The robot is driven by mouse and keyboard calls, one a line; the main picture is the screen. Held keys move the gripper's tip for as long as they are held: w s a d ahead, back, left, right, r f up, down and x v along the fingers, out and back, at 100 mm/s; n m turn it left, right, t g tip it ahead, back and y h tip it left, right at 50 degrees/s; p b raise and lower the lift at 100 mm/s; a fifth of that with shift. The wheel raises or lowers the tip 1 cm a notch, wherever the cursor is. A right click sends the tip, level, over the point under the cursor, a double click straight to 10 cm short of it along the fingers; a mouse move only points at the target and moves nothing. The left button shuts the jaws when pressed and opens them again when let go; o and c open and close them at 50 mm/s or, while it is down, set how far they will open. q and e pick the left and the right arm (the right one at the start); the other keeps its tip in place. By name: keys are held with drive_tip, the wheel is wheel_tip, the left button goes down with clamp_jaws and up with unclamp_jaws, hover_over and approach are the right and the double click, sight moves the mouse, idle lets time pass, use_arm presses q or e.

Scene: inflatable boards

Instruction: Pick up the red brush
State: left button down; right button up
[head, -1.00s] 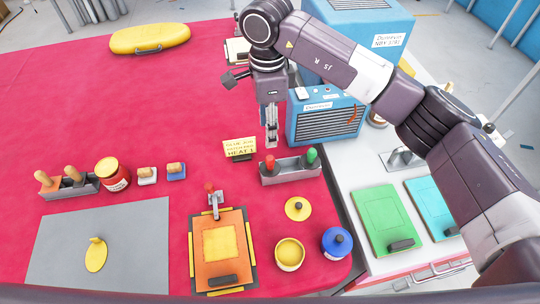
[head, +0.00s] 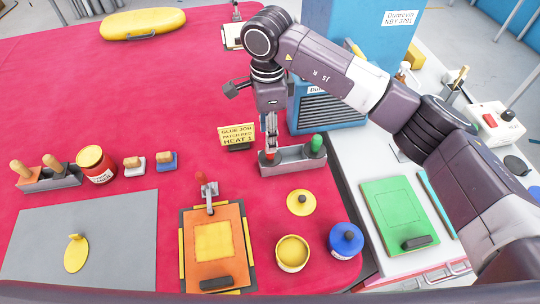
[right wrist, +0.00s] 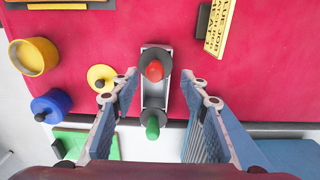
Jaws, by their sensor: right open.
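The red brush (right wrist: 155,70) stands in a grey holder (right wrist: 160,95), its red knob facing up at the right wrist camera. The green brush (right wrist: 152,124) stands in the same holder. In the head view the holder (head: 290,164) sits on the red table. My right gripper (head: 270,146) points down at the holder's left end, and its fingers mostly hide the red brush there. In the right wrist view the open fingers (right wrist: 160,78) stand on either side of the red knob, apart from it. My left gripper is not in view.
A yellow sign (head: 237,135) stands left of the holder. An orange board (head: 214,240) in a clamp, a yellow lid (head: 301,202), a yellow tub (head: 292,252) and a blue jar (head: 345,240) are in front. A blue heater (head: 325,108) stands behind.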

sight(270, 156)
drive_tip(key=f, duration=0.1)
drive_tip(key=f+p, duration=0.1)
drive_tip(key=f, duration=0.1)
drive_tip(key=f+p, duration=0.1)
drive_tip(key=f, duration=0.1)
drive_tip(key=shift+s+d, duration=0.25)
drive_tip(key=shift+s, duration=0.15)
drive_tip(key=shift+f, duration=0.35)
drive_tip(key=shift+w, duration=0.1)
drive_tip(key=shift+c, duration=0.3)
clamp_jaws()
